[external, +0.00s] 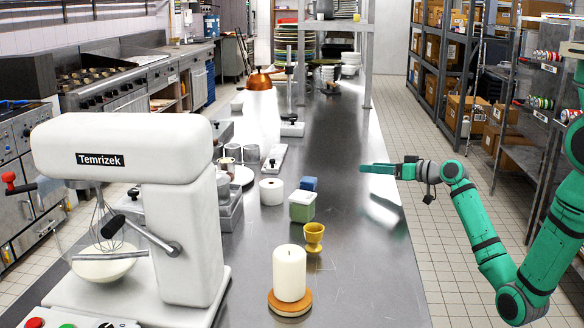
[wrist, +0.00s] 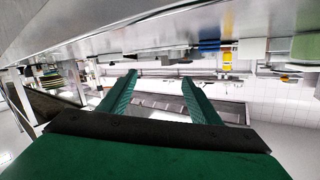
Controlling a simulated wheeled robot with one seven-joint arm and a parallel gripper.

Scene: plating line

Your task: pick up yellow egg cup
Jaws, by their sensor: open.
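My gripper (external: 362,168) is to the right of the egg cup and farther back, raised by the counter's right edge and pointing left. It is apart from the cup. In the wrist view my gripper (wrist: 160,78) shows two green fingers spread apart with nothing between them. I cannot surely pick out the egg cup in the wrist view.
The candle (external: 289,272) stands on a wooden base at the front. A large white mixer (external: 130,190) fills the left. The counter (external: 365,265) is bare right of the cup.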

